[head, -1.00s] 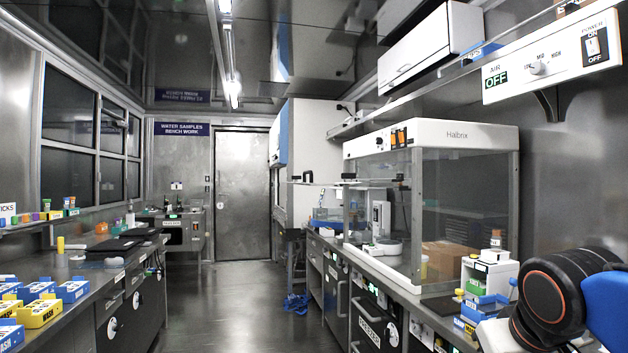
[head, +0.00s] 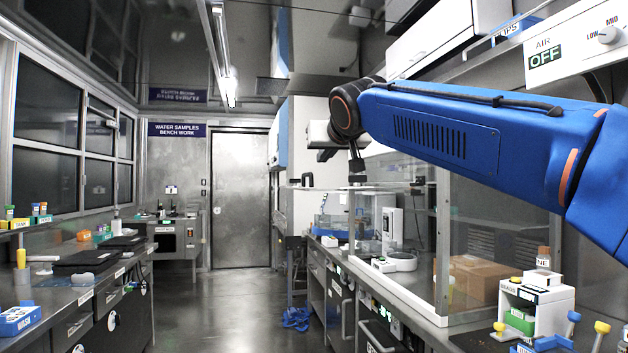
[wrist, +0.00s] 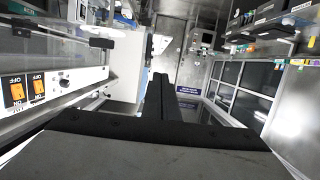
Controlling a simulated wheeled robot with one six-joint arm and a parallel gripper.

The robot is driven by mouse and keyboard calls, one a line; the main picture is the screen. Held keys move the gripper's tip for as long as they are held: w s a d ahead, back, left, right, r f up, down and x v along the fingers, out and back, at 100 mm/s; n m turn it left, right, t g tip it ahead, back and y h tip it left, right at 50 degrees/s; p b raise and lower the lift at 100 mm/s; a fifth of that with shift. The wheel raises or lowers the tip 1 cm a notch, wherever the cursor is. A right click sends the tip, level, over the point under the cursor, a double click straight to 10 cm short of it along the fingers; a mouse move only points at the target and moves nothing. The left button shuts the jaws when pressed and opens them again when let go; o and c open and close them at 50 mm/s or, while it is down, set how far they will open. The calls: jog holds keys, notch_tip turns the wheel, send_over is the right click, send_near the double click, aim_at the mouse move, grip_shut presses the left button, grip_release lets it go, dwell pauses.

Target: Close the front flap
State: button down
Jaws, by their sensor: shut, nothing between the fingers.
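The front flap is a clear panel (head: 400,187) on the aisle side of the glass-walled cabinet (head: 441,240). It stands out roughly level, raised open, with a dark handle (head: 307,180) near its outer edge. In the wrist view the flap (wrist: 60,42) shows at upper left with its dark handle (wrist: 101,43). My gripper (head: 357,180) is shut and empty, pointing down, and overlaps the flap in the head view; I cannot tell whether they touch. In the wrist view my gripper (wrist: 159,82) is apart from the handle. My blue arm hides the cabinet's top.
An overhead white cupboard (head: 445,35) and the air control panel (head: 575,42) are near my arm. A left bench (head: 75,290) holds several small items.

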jog(key=x, duration=1)
jog(key=shift+f, duration=1.95)
jog(key=shift+w+f, duration=0.1)
